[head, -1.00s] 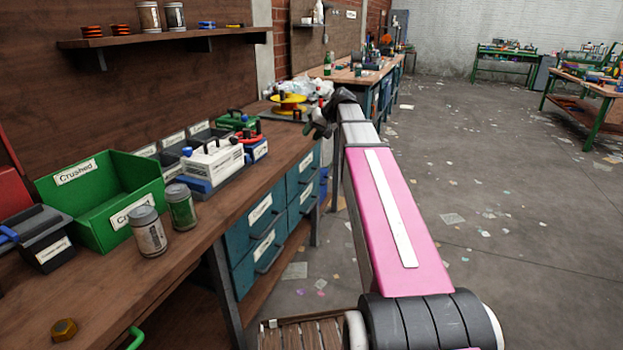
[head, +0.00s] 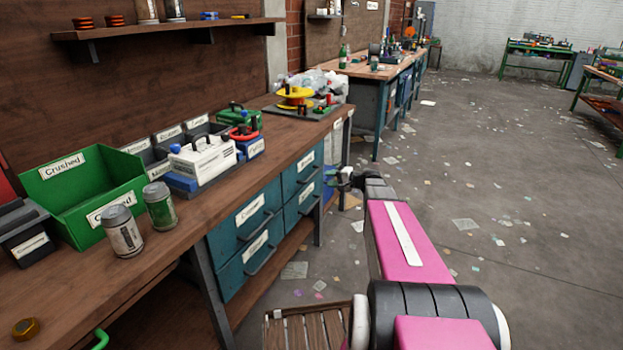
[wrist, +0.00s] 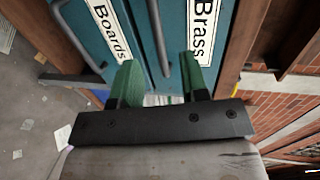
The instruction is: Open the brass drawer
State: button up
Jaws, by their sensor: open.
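The brass drawer (wrist: 181,28) is a teal front with a white "Brass" label (wrist: 203,28), seen turned sideways in the wrist view. It looks shut. Its grey bar handle (wrist: 158,38) runs beside the label. My gripper (wrist: 160,78) is open and empty, and its two green fingers point at the drawer fronts. The handle lies between the fingers in the picture; whether they reach around it is unclear.
The "Boards" drawer (wrist: 88,25) is beside the brass one, with its own handle (wrist: 75,35). The workbench (head: 185,243) above the drawers carries a green "Crushed" bin (head: 70,190), two cans and tools. Open floor (head: 480,240) lies to the right, with scattered scraps.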

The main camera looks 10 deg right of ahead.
aim_at(310, 177)
jog(key=x, duration=1)
jog(key=shift+w+a+f, duration=0.15)
jog(key=shift+w+f, duration=0.1)
jog(key=shift+w, duration=0.1)
grip_shut()
